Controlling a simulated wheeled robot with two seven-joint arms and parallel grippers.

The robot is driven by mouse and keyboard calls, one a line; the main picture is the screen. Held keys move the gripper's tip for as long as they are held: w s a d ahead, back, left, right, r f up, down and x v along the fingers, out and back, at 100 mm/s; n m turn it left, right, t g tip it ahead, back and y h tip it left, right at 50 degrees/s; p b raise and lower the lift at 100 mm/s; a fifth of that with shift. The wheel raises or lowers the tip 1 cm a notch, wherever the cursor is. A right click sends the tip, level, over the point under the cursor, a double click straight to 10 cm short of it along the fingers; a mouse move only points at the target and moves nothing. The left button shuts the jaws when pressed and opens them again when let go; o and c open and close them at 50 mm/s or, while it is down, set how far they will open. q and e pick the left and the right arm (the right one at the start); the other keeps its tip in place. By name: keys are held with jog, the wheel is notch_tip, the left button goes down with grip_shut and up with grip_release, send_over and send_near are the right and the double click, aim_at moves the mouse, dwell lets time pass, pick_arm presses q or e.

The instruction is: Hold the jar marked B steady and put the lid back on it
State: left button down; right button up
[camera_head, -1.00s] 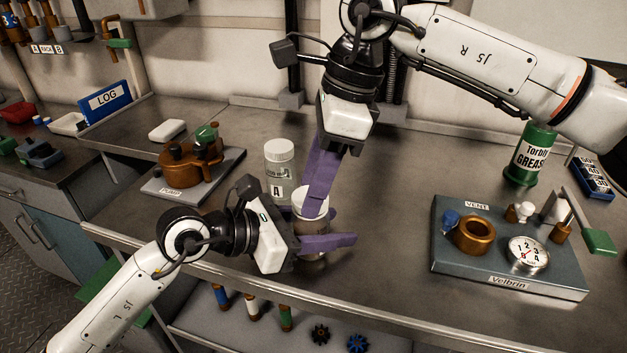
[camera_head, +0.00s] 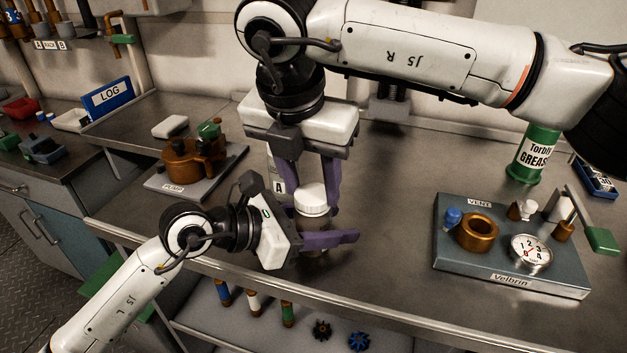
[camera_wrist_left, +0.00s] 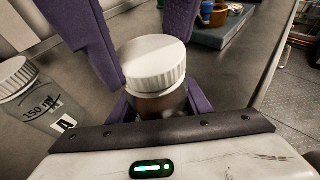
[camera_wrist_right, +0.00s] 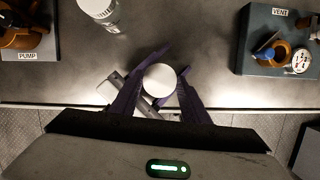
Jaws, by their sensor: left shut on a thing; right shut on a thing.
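The jar (camera_head: 312,222) stands upright near the front edge of the bench, and its B mark is not visible. My left gripper (camera_head: 316,240) is shut around the jar's body, which also shows in the left wrist view (camera_wrist_left: 160,104). The white ribbed lid (camera_head: 312,196) sits level on top of the jar; I cannot tell how tightly it is seated. My right gripper (camera_head: 310,204) points down from above, with a purple finger on each side of the lid, shut on it. The lid also shows between these fingers in the right wrist view (camera_wrist_right: 159,78).
A jar marked A (camera_wrist_left: 38,100) with a white lid stands close behind, partly hidden by my right gripper. A pump plate (camera_head: 160,185) is to the left, and a vent block with gauge (camera_head: 510,270) to the right. Bench between jar and vent block is clear.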

jog(key=m, duration=0.2)
jog(key=m+g+h, duration=0.1)
jog(key=m, duration=0.2)
jog(key=shift+w+a, duration=0.1)
jog(key=shift+a, duration=0.1)
jog(key=m+g, duration=0.1)
jog(key=m, duration=0.5)
jog(key=shift+w+h, duration=0.1)
jog(key=shift+h, duration=0.3)
jog(key=m+g, duration=0.1)
jog(key=m, duration=0.1)
jog(key=m+g, duration=0.1)
jog(key=m, duration=0.2)
jog(key=shift+w, duration=0.1)
jog(key=m, duration=0.3)
jog(key=shift+m+g+y, duration=0.3)
jog(key=shift+g, duration=0.1)
jog(key=o, duration=1)
